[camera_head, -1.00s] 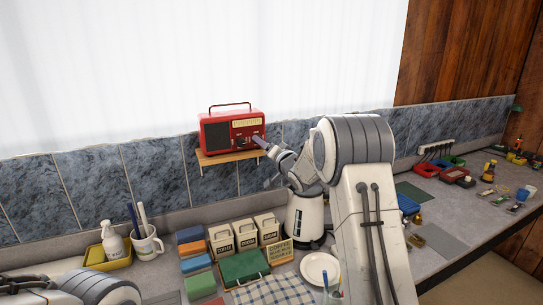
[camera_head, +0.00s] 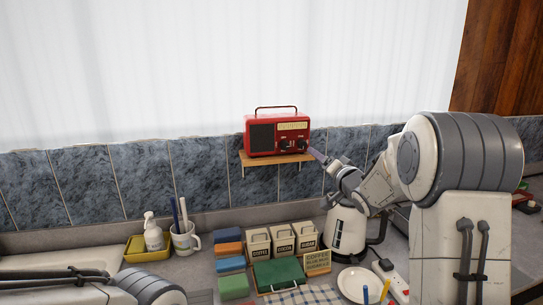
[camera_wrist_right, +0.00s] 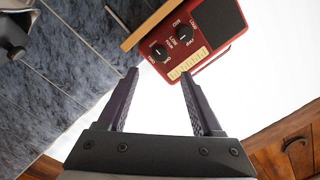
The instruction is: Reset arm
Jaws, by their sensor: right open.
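My right gripper (camera_head: 317,155) is raised just to the right of the red radio (camera_head: 277,134), which stands on a small wooden wall shelf (camera_head: 268,160). In the right wrist view the gripper's two dark fingers (camera_wrist_right: 160,88) are spread apart with nothing between them. Beyond the fingertips, the radio (camera_wrist_right: 212,22) shows its two dark knobs and pale dial. I cannot tell from the pictures whether a fingertip touches it. My left arm (camera_head: 70,288) shows at the lower left of the head view, but its gripper is out of frame.
Below the shelf, the counter holds coffee, cocoa and sugar canisters (camera_head: 283,241), a green box (camera_head: 278,274), a kettle (camera_head: 345,232), a white plate (camera_head: 362,285) and a mug (camera_head: 185,240). A soap bottle (camera_head: 153,234) stands in a yellow tray (camera_head: 134,249).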

